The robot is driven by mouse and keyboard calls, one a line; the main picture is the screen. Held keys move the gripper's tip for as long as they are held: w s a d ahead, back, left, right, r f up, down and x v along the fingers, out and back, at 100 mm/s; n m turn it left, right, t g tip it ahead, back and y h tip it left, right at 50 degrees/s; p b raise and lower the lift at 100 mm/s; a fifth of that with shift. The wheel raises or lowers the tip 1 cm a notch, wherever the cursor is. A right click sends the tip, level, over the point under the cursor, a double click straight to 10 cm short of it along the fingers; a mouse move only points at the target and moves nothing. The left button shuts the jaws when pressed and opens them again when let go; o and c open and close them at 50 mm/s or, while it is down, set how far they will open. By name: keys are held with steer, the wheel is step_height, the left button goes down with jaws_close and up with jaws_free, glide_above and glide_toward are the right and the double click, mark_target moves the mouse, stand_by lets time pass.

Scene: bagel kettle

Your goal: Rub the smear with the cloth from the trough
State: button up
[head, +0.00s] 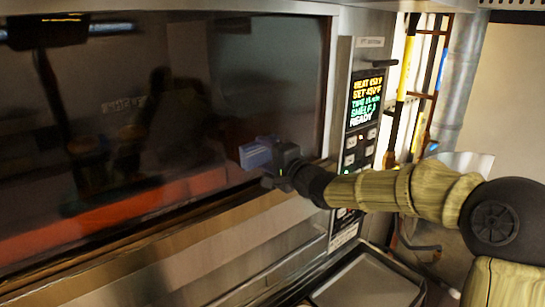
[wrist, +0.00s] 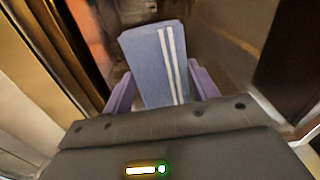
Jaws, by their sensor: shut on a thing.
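My gripper (head: 275,160) is shut on a folded blue cloth (head: 256,155), held in front of the lower right part of a dark glass oven door (head: 265,80). In the wrist view the cloth (wrist: 150,60) has two white stripes and stands out beyond the two purple fingers of my gripper (wrist: 162,90). I cannot tell whether the cloth touches the glass. I cannot make out the smear clearly among the reflections on the glass.
A lit control panel (head: 365,110) is right of the door. A metal ledge (head: 200,245) runs below the glass. A shallow metal tray (head: 370,282), possibly the trough, is at the lower right. A rack with yellow posts (head: 408,65) stands behind my arm.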

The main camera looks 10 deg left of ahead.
mark_target(249, 159)
steer(key=shift+s+a, duration=0.25)
steer(key=shift+a, duration=0.05)
steer(key=shift+s+a+b, duration=0.75)
steer(key=shift+s+a, duration=0.45)
steer(key=shift+s, duration=0.25)
steer(key=shift+s+a+b, duration=0.8)
steer(key=shift+s+a, duration=0.35)
steer(key=shift+s, duration=0.25)
steer(key=shift+d, duration=0.1)
steer(key=p+v, duration=0.4)
steer(key=v, duration=0.1)
steer(key=shift+s+d, duration=0.25)
steer(key=shift+d, duration=0.05)
